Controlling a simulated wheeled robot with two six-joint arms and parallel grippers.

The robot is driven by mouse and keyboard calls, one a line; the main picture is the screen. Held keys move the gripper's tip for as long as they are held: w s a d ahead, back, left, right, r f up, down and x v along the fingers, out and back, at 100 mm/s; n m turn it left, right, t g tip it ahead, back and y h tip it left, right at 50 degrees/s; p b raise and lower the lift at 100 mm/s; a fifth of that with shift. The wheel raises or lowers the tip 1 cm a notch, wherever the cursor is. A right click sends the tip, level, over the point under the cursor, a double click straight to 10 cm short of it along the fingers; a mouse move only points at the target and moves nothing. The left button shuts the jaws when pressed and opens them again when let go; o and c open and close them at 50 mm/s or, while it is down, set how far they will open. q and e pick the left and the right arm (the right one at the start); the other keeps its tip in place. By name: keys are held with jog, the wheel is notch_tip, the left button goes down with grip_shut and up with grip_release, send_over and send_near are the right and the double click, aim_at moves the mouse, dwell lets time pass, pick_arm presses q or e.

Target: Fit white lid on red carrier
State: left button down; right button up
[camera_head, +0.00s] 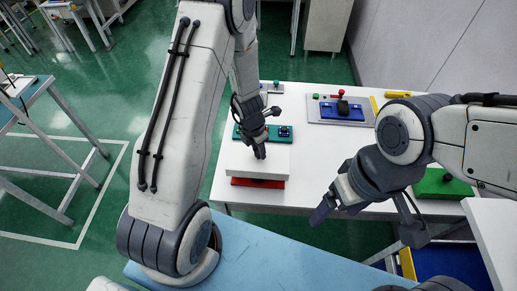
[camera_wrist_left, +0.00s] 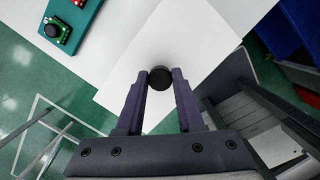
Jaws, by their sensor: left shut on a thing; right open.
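The white lid (camera_head: 240,160) is a flat plate with a black knob (camera_wrist_left: 160,77). My left gripper (camera_head: 260,152) is shut on this knob; in the left wrist view its two fingers (camera_wrist_left: 160,92) touch the knob from both sides. The red carrier (camera_head: 257,183) shows as a strip below the lid's front edge in the head view. The lid hides most of it, and I cannot tell whether the two touch. The carrier is hidden in the left wrist view. My right gripper (camera_head: 365,215) is open and empty, at the front right of the white table.
A teal board (camera_head: 250,132) with small parts lies behind the lid on the white table (camera_head: 310,155). A grey panel (camera_head: 320,112) with a blue piece stands at the back. A green block (camera_head: 440,185) is at the right. The table's middle is clear.

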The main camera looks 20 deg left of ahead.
aim_at(259, 162)
pick_arm(q)
jog(key=shift+f+b, duration=3.15)
jog(key=shift+f, duration=0.4)
jog(key=shift+c, duration=2.3)
grip_release()
jog(key=r+p, duration=0.2)
jog(key=r, duration=0.1)
jog(key=s+r+p, duration=0.1)
jog(key=r+p, duration=0.2)
jog(key=r, duration=0.1)
jog(key=r+p, duration=0.2)
jog(key=r, duration=0.1)
jog(key=shift+s+a+r+p, duration=0.2)
jog(key=shift+a+p, duration=0.1)
jog(key=shift+a, duration=0.1)
